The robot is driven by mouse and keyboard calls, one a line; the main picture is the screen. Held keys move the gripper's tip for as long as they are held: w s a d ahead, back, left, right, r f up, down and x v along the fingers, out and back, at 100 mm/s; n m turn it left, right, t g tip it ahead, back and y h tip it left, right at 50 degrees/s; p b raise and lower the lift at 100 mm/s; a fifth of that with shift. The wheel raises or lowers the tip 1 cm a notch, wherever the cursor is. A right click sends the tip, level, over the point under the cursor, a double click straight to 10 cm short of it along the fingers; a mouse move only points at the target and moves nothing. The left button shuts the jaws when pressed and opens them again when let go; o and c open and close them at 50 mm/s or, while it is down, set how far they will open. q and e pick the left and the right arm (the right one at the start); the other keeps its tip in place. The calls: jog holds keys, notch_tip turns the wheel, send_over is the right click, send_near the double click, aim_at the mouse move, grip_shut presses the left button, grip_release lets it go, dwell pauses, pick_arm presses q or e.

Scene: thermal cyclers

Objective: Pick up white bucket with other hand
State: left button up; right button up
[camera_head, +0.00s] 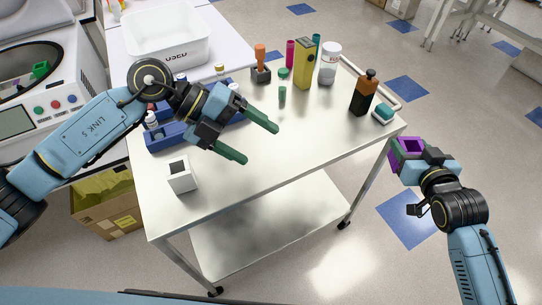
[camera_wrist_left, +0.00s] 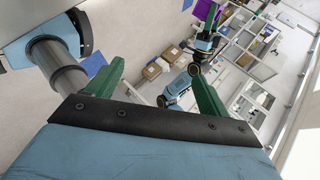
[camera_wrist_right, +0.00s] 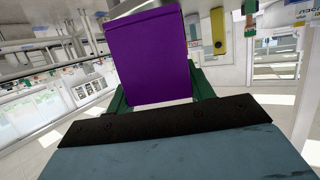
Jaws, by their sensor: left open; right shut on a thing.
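The small white bucket (camera_head: 181,176), a box with a dark square opening, stands on the front left of the metal cart's top in the head view. My left gripper (camera_head: 260,144) is open and empty above the cart top, to the right of the bucket and apart from it. Its two green fingers point right, away from the bucket. My right gripper (camera_head: 409,156) is shut on a purple bucket (camera_head: 396,153) beyond the cart's right edge. The purple bucket fills the upper middle of the right wrist view (camera_wrist_right: 153,58). The left wrist view does not show the white bucket.
A blue rack (camera_head: 172,137) lies partly behind my left arm. A yellow box (camera_head: 305,64), a dark bottle (camera_head: 363,92), a white-lidded jar (camera_head: 329,64) and an orange-handled tool (camera_head: 260,62) stand along the cart's back. The cart top's (camera_head: 310,140) front right is clear.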

pick_arm(q)
jog(key=w+a+f+y, duration=0.25)
jog(key=a+y, duration=0.25)
jog(key=a, duration=0.4)
jog(key=n+y, duration=0.3)
jog(key=y, duration=0.2)
send_over(177, 167)
notch_tip(177, 167, down, 5)
jog(key=f, duration=0.1)
jog(key=s+f, duration=0.1)
jog(key=f, duration=0.1)
jog(key=d+f, duration=0.1)
jog(key=shift+s+f+p, duration=0.15)
jog(key=shift+f+p, duration=0.2)
jog(key=shift+f, duration=0.6)
jog(key=shift+r, duration=0.1)
jog(key=c, duration=1.3)
